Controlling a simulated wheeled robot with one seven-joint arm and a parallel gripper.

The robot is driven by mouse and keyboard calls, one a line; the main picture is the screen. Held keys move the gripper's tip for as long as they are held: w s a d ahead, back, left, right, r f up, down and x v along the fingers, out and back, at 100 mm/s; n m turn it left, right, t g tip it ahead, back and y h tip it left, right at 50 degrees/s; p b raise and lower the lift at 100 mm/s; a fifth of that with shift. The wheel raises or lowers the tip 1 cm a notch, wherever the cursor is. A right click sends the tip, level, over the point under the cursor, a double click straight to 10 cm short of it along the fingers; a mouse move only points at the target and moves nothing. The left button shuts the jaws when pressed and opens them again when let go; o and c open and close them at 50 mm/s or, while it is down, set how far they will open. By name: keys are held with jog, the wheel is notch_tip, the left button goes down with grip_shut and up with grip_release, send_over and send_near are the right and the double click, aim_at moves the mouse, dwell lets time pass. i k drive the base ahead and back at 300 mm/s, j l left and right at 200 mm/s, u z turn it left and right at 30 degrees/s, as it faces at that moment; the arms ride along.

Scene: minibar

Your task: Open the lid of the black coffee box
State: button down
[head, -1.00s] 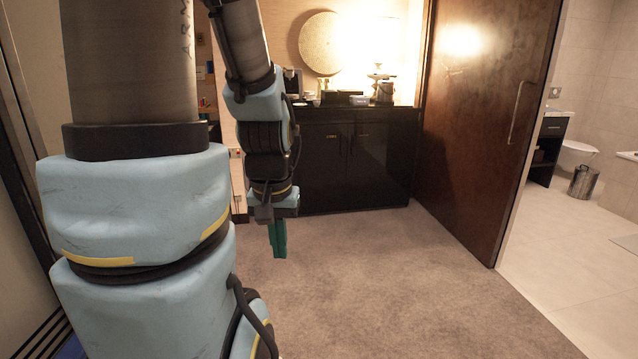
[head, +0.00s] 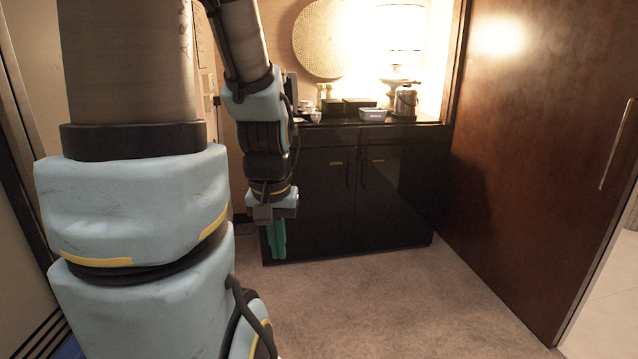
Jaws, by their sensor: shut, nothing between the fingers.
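A black box (head: 357,104) stands on top of the dark cabinet, towards the back. It is small in the head view, and I cannot tell for certain whether it is the coffee box or how its lid stands. My gripper (head: 277,258) hangs pointing down in front of the cabinet, below the level of its top and well apart from the box. Its green fingers are shut and empty.
The black cabinet (head: 390,195) has shut doors. A brown wooden door (head: 540,150) stands at the right. The carpet (head: 380,310) before the cabinet is clear.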

aim_at(333, 103)
jog(key=i, duration=2.05)
jog(key=i+u, duration=0.3)
jog(key=i, duration=0.2)
jog(key=i+l+u, duration=0.25)
jog(key=i, duration=0.6)
